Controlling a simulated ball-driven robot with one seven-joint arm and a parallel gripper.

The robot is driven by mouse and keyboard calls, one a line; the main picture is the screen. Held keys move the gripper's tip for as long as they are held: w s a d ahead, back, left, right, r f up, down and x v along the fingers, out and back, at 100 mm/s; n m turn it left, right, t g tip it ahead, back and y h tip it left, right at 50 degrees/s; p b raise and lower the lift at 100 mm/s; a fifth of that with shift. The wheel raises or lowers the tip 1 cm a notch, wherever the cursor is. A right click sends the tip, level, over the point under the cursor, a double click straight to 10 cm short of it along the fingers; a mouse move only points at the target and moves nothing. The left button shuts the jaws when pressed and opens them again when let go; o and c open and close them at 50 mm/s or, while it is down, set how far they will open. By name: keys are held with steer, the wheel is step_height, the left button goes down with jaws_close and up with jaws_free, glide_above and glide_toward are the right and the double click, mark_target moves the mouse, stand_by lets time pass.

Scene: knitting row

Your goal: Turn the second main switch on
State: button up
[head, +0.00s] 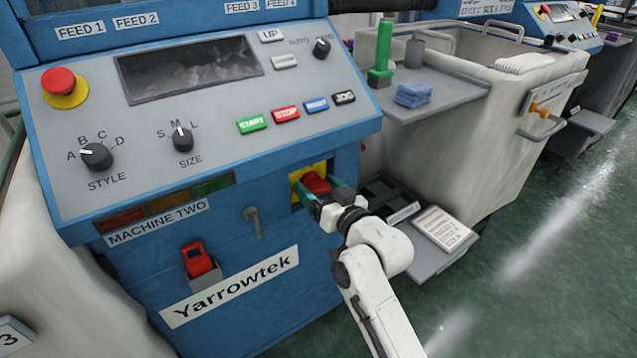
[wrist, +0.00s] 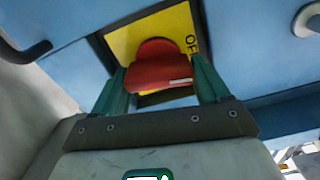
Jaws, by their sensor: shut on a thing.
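The main switch (head: 317,183) is a red knob on a yellow plate on the blue front of the machine labelled MACHINE TWO. It also shows in the wrist view (wrist: 158,68), with a small white mark near its right lower edge. Part of a word starting "OF" is readable on the yellow plate (wrist: 185,22). My gripper (head: 325,194) reaches the switch from the front right. In the wrist view its green fingers (wrist: 160,85) are on both sides of the red knob, shut on it. The rest of the plate's lettering is hidden.
Above is the control panel (head: 215,95). To the right are a grey shelf (head: 437,95) and a tray with a paper (head: 441,229). The green floor is clear.

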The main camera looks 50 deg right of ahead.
steer(key=m+p, duration=0.4)
steer(key=shift+d+r+m, duration=0.1)
steer(key=shift+r+m, duration=0.1)
steer(key=shift+m, duration=0.1)
steer(key=m+p, duration=0.3)
steer(key=shift+d+f+m, duration=0.1)
steer(key=shift+f+m, duration=0.05)
steer(key=shift+m, duration=0.15)
steer(key=m+p, duration=0.2)
steer(key=m, duration=0.1)
steer(key=shift+s+d+f+m+p, duration=0.1)
steer(key=shift+f+m+p, duration=0.05)
steer(key=shift+m+p, duration=0.15)
steer(key=shift+f+m+p, duration=0.15)
steer(key=shift+m+p, duration=0.3)
steer(key=shift+m, duration=0.55)
steer(key=shift+f+m+p, duration=0.1)
steer(key=shift+m+p, duration=0.3)
steer(key=shift+m, duration=0.6)
steer(key=o, duration=0.7)
steer(key=b+v, duration=0.1)
steer(key=v, duration=0.9)
steer(key=shift+s, duration=0.4)
